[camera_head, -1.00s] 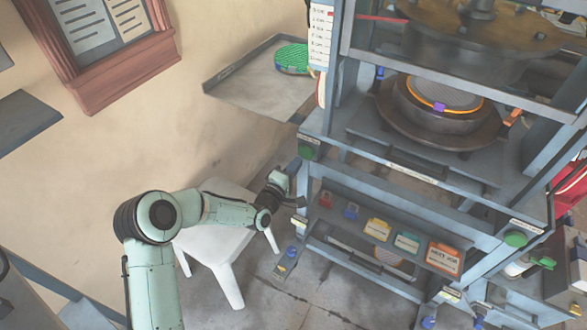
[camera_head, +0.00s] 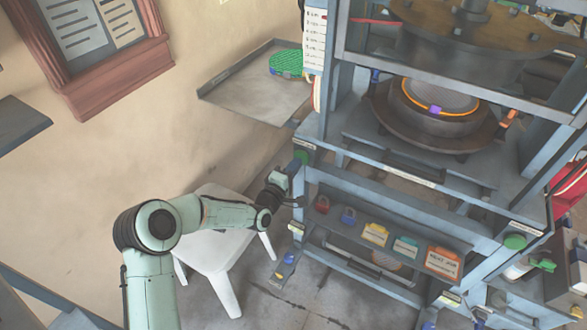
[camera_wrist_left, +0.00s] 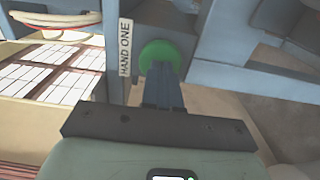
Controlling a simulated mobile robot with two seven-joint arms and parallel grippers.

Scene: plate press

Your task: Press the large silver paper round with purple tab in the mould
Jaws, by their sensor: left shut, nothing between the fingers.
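The silver round (camera_head: 447,93) lies in the dark round mould (camera_head: 440,124) inside the press, with an orange ring around it and its purple tab (camera_head: 435,109) at the front. The upper press plate (camera_head: 470,28) is raised above it with a clear gap. My left gripper (camera_head: 297,201) is shut and empty, beside the press's left front post, below the green button (camera_head: 301,157). In the left wrist view, the shut fingers (camera_wrist_left: 163,88) point at the green button (camera_wrist_left: 160,54), labelled HAND ONE. I cannot tell whether they touch it. My right gripper is out of view.
A second green button (camera_head: 515,242) is at the press's right front corner. A shelf with coloured tags (camera_head: 408,246) and padlocks runs below the mould. A white stool (camera_head: 215,255) stands under my left arm. A side tray (camera_head: 250,95) holds a green round (camera_head: 288,64).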

